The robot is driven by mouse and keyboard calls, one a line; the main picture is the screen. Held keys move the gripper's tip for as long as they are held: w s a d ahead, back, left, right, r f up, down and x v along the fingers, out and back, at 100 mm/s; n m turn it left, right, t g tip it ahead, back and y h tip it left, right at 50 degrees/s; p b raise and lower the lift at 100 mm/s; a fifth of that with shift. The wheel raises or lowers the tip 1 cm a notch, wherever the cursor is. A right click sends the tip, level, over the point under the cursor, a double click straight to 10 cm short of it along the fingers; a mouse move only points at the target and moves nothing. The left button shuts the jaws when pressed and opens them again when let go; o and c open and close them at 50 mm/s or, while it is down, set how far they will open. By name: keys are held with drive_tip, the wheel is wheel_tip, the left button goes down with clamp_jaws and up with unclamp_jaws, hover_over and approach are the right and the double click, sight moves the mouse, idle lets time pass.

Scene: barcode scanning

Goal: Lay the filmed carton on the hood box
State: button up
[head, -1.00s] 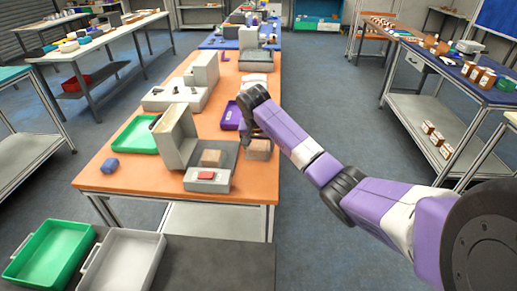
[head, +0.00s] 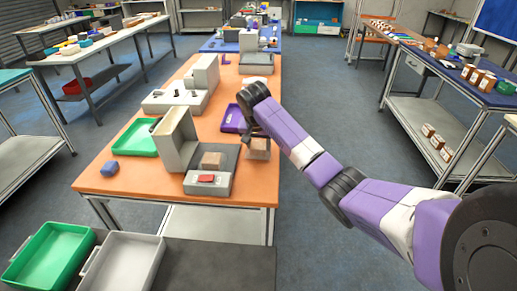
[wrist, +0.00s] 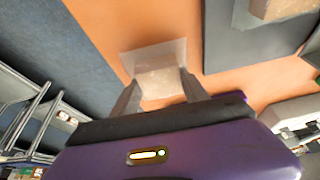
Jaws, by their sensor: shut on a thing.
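My gripper (head: 257,136) is shut on the filmed carton (head: 258,151), a small brown box with a pale, see-through film around it. In the wrist view, the carton (wrist: 160,84) sits between the two fingers, and the film spreads past its edges over the orange table. In the head view it is at the table's right edge; any gap under it is hard to judge. The likely hood box is the grey upright housing (head: 174,137) to the left of my gripper. A dark plate (head: 228,154) lies between them.
Another brown carton (head: 211,160) rests on the dark plate. A grey unit with a red patch (head: 208,182) stands in front. A green tray (head: 136,138) and a purple tray (head: 233,118) lie nearby. A blue block (head: 109,168) is at the near left, with bare orange table around it.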

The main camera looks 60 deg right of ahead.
wheel_tip(320, 180, up, 17)
drive_tip(key=p, duration=0.2)
wheel_tip(320, 180, up, 2)
drive_tip(key=r, duration=0.1)
hover_over(218, 150)
drive_tip(key=a, duration=0.2)
drive_tip(key=shift+n, duration=0.3)
drive_tip(key=f, duration=0.6)
drive_tip(key=f+p, duration=0.1)
drive_tip(key=f, duration=0.6)
drive_tip(key=f+p, duration=0.1)
drive_tip(key=f, duration=0.6)
drive_tip(key=shift+s+d+f, duration=0.1)
drive_tip(key=shift+s+d, duration=0.15)
drive_tip(key=shift+d, duration=0.05)
drive_tip(key=shift+f, duration=0.1)
drive_tip(key=o, duration=1.6)
